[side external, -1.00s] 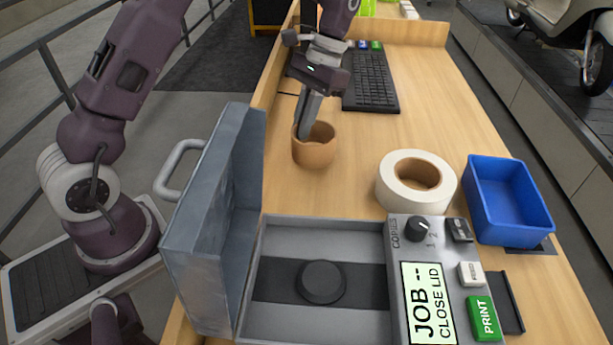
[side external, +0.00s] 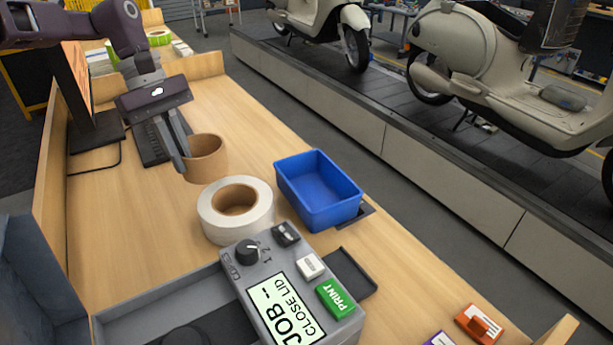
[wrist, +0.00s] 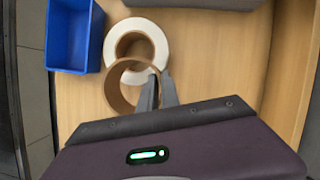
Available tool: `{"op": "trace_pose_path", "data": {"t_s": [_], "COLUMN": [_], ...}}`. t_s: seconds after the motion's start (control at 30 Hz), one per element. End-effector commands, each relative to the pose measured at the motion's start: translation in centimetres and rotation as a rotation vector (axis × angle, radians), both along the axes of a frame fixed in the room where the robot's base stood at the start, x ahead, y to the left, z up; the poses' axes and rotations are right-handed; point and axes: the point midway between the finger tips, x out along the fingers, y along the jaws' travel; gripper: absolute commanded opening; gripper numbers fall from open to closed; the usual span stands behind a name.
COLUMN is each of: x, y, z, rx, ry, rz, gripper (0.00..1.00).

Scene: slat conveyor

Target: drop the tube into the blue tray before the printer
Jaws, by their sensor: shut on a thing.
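The tube is a short brown cardboard ring (side external: 207,163). My gripper (side external: 181,166) is shut on its wall, at its left side in the side view. In the wrist view the tube (wrist: 115,92) hangs from my fingertips (wrist: 158,84) and overlaps the white roll, apparently above the table. The blue tray (side external: 330,210) stands empty to the right of the tube; it also shows at the upper left of the wrist view (wrist: 72,65). The grey printer (side external: 262,262) is in front, its screen reading JOB and CLOSE LID.
A white tape roll (side external: 210,222) lies between the tube and the printer, left of the tray. A keyboard (side external: 150,143) and monitor (side external: 75,75) are at the back left. An orange block (side external: 478,322) is at the front right. Scooters stand on the conveyor beyond the table.

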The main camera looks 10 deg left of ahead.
Motion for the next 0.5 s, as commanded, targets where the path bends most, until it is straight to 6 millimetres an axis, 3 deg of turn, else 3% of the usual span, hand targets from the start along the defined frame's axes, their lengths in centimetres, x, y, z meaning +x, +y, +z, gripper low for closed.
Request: {"op": "trace_pose_path", "data": {"t_s": [0.1, 0.3, 0.4, 0.5], "x": [1.7, 2.4, 2.1, 1.6], "y": [-6.8, -16.6, -20.0, -22.1], "z": [1.9, 4.9, 6.1, 6.7], "rx": [0.001, 0.005, 0.006, 0.008], "ry": [-0.008, -0.009, -0.008, -0.005], "rz": [0.323, 0.741, 0.862, 0.936], "gripper": [0.00, 0.00, 0.00, 0.00]}}
